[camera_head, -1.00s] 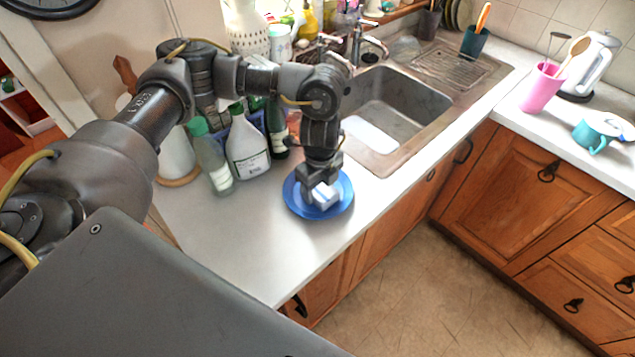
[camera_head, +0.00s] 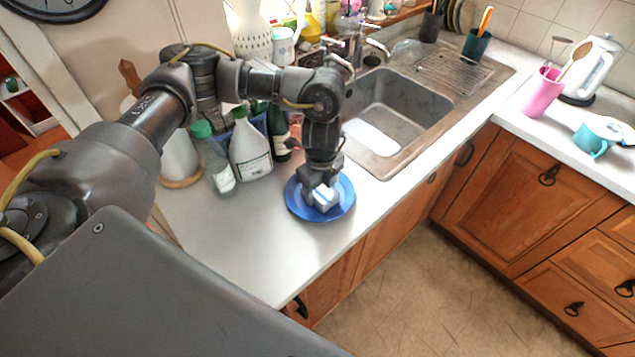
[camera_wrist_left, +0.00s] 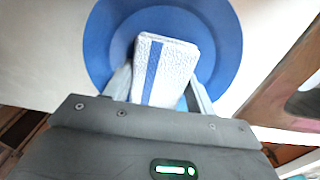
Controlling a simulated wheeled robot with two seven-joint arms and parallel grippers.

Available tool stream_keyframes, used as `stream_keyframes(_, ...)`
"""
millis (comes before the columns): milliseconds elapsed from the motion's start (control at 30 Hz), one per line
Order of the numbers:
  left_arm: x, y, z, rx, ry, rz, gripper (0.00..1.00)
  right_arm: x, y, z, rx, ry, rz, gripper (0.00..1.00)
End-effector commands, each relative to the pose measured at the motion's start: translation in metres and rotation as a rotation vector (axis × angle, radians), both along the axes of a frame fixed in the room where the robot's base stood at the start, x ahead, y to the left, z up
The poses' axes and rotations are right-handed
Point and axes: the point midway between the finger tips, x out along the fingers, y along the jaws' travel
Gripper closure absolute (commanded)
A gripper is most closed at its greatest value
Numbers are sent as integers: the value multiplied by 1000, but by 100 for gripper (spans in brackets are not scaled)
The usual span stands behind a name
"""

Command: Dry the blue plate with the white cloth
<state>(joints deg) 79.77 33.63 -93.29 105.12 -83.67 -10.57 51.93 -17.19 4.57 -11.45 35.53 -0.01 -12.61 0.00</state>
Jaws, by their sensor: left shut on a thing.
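The blue plate (camera_head: 341,200) lies flat on the white counter, left of the sink and near the front edge. My left gripper (camera_head: 322,199) points down over the middle of the plate and is shut on the white cloth (camera_head: 325,196). In the left wrist view the folded cloth (camera_wrist_left: 168,68) is white with a blue stripe and sits between the two fingers, over the plate (camera_wrist_left: 103,50). It appears to be against the plate's surface, but the contact itself is hidden. My right gripper is in neither view.
A clear bottle (camera_head: 216,163), a white spray bottle (camera_head: 250,148) and a dark green bottle (camera_head: 279,133) stand behind the plate. The sink (camera_head: 405,105) is to the right. The counter (camera_head: 245,240) in front and left of the plate is clear.

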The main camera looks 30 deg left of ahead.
Motion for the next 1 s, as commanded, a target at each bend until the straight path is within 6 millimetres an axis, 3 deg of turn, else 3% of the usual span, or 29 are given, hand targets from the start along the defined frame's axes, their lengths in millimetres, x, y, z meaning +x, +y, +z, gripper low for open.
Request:
stream_keyframes(200, -2, -4, -1, -1, 0, 0, 62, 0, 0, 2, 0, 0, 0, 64)
stream_keyframes(567, 2, 7, -2, 0, 1, 1, 62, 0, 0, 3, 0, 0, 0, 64)
stream_keyframes(1000, -8, 12, 1, 0, 1, 0, 62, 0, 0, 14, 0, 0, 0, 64)
